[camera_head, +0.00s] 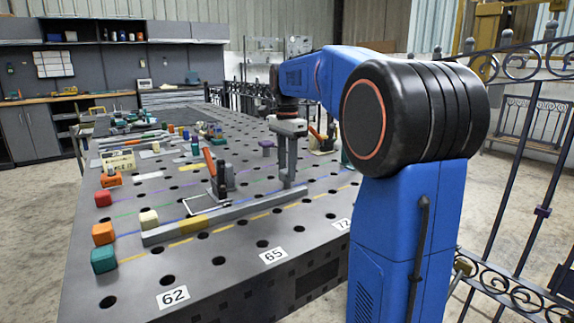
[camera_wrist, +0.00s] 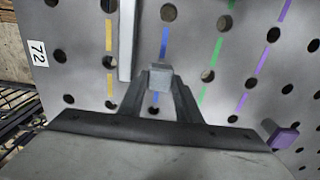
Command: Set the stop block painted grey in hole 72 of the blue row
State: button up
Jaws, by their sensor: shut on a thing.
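The grey stop block (camera_wrist: 160,76) is between the fingers of my gripper (camera_wrist: 160,85) in the wrist view, and the gripper is shut on it. The block is over the blue row (camera_wrist: 164,42), about level with the 72 label (camera_wrist: 38,53). The hole beneath it is hidden, and I cannot tell whether the block is in it or above it. In the head view my gripper (camera_head: 288,184) points down, low over the steel table (camera_head: 115,255) near the far right end of a long grey bar (camera_head: 225,217).
The grey bar (camera_wrist: 126,40) lies left of the block, close to my left finger. A purple block (camera_wrist: 283,135) stands at right. Red (camera_head: 103,198), orange (camera_head: 103,233), teal (camera_head: 103,260) and cream (camera_head: 149,218) blocks and a toggle clamp (camera_head: 218,180) are left of my gripper.

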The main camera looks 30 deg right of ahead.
jog(key=shift+f, duration=1.1)
jog(key=o, duration=1.3)
jog(key=shift+o, duration=0.2)
notch_tip(320, 180, up, 17)
jog(key=shift+r, duration=0.2)
